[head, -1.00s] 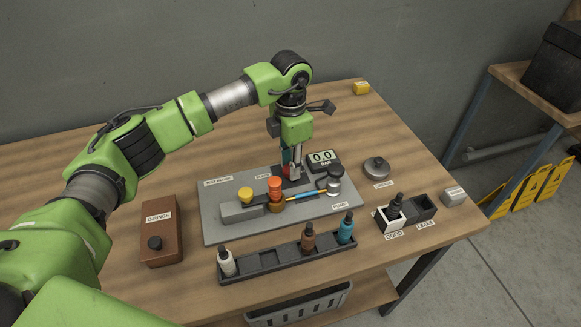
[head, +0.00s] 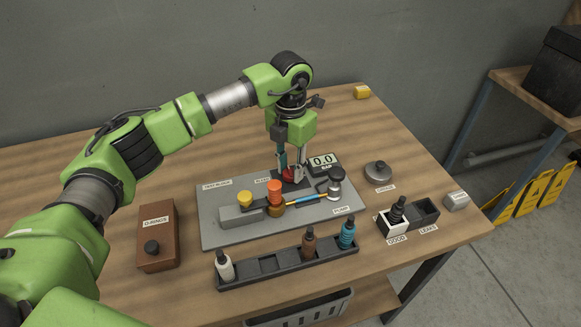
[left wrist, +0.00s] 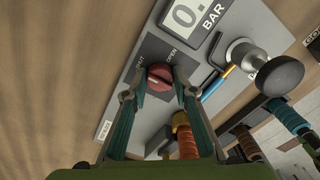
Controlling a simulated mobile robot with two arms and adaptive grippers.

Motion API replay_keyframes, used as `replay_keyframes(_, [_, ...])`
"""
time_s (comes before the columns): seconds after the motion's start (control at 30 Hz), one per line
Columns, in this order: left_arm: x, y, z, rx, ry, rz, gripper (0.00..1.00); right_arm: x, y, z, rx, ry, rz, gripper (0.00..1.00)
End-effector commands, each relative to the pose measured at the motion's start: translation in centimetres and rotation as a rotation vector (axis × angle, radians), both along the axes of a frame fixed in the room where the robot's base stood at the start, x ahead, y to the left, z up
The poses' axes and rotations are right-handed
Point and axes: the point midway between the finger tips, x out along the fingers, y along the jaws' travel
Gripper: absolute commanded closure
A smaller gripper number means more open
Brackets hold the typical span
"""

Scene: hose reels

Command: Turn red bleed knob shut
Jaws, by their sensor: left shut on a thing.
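The red bleed knob (head: 288,175) sits on a dark plate on the grey test block (head: 215,191). In the left wrist view the knob (left wrist: 160,77) lies between the fingertips, with the words SHUT and OPEN beside it. My left gripper (head: 291,172) points down and is shut on the knob; its fingertips (left wrist: 158,92) flank it in the left wrist view. A pale mark shows on the knob, but I cannot tell exactly which word it points to. The display (head: 322,161) reads 0.0 BAR. My right gripper is not in view.
A brown O-rings box (head: 158,240) is left; good and leaks bins (head: 424,209) are right.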

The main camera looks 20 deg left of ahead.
Motion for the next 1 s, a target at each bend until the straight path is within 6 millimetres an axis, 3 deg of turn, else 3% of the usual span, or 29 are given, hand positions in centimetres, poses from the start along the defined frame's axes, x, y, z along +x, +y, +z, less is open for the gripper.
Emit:
replay_keyframes(0.23, [0.1,0.0,0.1,-0.001,-0.003,0.002,0.96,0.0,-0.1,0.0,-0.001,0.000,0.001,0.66])
replay_keyframes(0.27, [0.1,0.0,0.1,-0.001,-0.003,0.002,0.67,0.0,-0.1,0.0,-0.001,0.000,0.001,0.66])
replay_keyframes(0.3, [0.1,0.0,0.1,-0.001,-0.003,0.002,0.57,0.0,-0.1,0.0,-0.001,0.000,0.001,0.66])
replay_keyframes(0.73, [0.1,0.0,0.7,-0.001,-0.003,0.000,0.57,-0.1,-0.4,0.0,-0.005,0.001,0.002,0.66])
replay_keyframes(1.0, [0.2,0.0,5.7,0.000,-0.006,0.000,0.57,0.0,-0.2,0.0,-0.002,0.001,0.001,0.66])
